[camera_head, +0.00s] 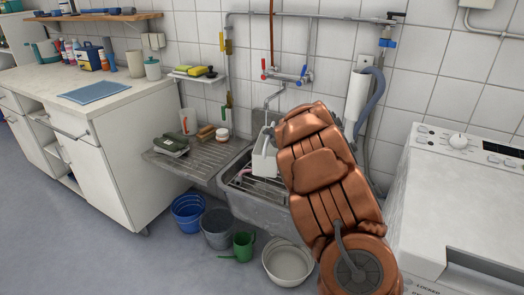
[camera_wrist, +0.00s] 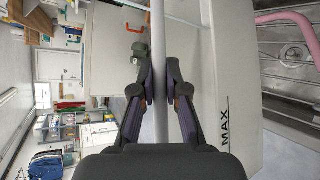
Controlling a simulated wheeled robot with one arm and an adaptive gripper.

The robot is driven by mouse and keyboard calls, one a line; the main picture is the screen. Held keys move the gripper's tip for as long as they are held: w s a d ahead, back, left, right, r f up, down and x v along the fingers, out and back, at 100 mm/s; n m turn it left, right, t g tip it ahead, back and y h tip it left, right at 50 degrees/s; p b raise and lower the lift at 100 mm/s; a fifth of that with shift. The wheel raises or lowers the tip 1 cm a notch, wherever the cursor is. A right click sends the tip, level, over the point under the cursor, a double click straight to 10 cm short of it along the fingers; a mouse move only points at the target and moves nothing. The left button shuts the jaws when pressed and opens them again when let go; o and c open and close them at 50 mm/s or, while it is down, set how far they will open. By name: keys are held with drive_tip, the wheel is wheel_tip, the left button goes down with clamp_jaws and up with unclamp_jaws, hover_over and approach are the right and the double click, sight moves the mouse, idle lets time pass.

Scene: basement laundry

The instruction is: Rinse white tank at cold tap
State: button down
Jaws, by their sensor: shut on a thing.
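The white tank (camera_head: 263,163) is over the metal sink (camera_head: 262,203), below the tap (camera_head: 288,76) with its red and blue handles. The tap's spout bends down just above the tank; I cannot tell if water runs. In the wrist view, the tank's white wall (camera_wrist: 225,85) carries a MAX mark. My gripper (camera_wrist: 160,80) is shut on the tank's thin pale handle bar. In the head view, my copper-coloured arm hides the gripper and part of the tank. I cannot tell whether the tank touches the sink.
A pink curved thing (camera_wrist: 288,18) lies in the sink. The drainboard (camera_head: 185,158) holds a green-grey item, a brush and small containers. Buckets (camera_head: 188,212), a green watering can (camera_head: 243,247) and a pale basin (camera_head: 288,263) stand on the floor. A washing machine (camera_head: 455,205) is at right.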

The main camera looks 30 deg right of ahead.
drive_tip(key=s+b, duration=0.1)
drive_tip(key=s, duration=0.4)
drive_tip(key=shift+b, duration=0.3)
drive_tip(key=shift+s+d+r, duration=0.1)
drive_tip(key=shift+s+r, duration=0.05)
idle(1.2)
drive_tip(key=s+r+p, duration=0.2)
drive_tip(key=s+r, duration=0.1)
drive_tip(key=s, duration=0.1)
drive_tip(key=shift+s+r, duration=0.4)
idle(0.8)
